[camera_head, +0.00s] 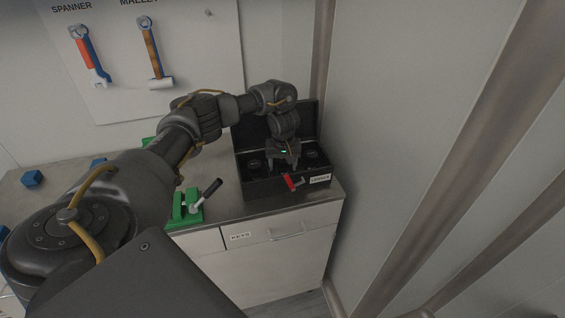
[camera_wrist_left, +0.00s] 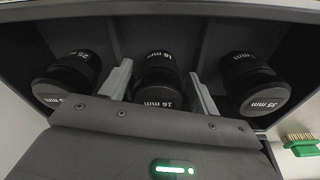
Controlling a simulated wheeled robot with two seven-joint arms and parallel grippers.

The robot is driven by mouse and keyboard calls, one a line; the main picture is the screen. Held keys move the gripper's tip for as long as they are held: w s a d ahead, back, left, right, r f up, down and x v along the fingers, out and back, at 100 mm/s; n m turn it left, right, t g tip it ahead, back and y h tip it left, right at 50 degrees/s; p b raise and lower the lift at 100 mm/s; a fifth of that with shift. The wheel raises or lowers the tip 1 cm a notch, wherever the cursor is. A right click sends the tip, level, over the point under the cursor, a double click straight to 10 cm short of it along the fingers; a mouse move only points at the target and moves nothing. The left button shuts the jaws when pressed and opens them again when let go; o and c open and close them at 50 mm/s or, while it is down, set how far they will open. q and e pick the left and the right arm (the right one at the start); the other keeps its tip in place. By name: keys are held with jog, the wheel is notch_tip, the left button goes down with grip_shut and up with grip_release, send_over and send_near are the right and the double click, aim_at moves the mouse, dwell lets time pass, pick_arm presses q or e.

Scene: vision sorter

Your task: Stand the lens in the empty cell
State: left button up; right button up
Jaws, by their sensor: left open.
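The black lens case (camera_head: 312,185), labelled LENSES, stands open on the counter with its lid up at the back. In the left wrist view its divider walls (camera_wrist_left: 205,45) part it into cells. A black 16 mm lens (camera_wrist_left: 160,92) stands in the middle cell. A 25 mm lens (camera_wrist_left: 66,80) is in the left cell and a 35 mm lens (camera_wrist_left: 255,85) in the right one. No empty cell shows clearly. My left gripper (camera_head: 284,164) reaches into the case from above. It is open, its fingers (camera_wrist_left: 160,84) on either side of the 16 mm lens. My right gripper is out of view.
A red piece (camera_head: 293,182) shows at the case's front. A green holder with a dark-handled tool (camera_head: 188,208) stands on the counter to the left. A green brush (camera_wrist_left: 302,147) shows in the wrist view. A wall (camera_head: 420,120) rises close on the right.

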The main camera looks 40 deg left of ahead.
aim_at(284, 160)
pick_arm(q)
jog(key=shift+w+r, duration=0.1)
jog(key=shift+r, duration=0.2)
jog(key=r+p, duration=0.1)
jog(key=r, duration=0.6)
jog(key=s+d+r+p, duration=0.1)
jog(key=r, duration=0.2)
jog(key=shift+r+p, duration=0.25)
jog(key=shift+p, duration=0.1)
jog(key=shift+s+r, duration=0.1)
jog(key=shift+r, duration=0.5)
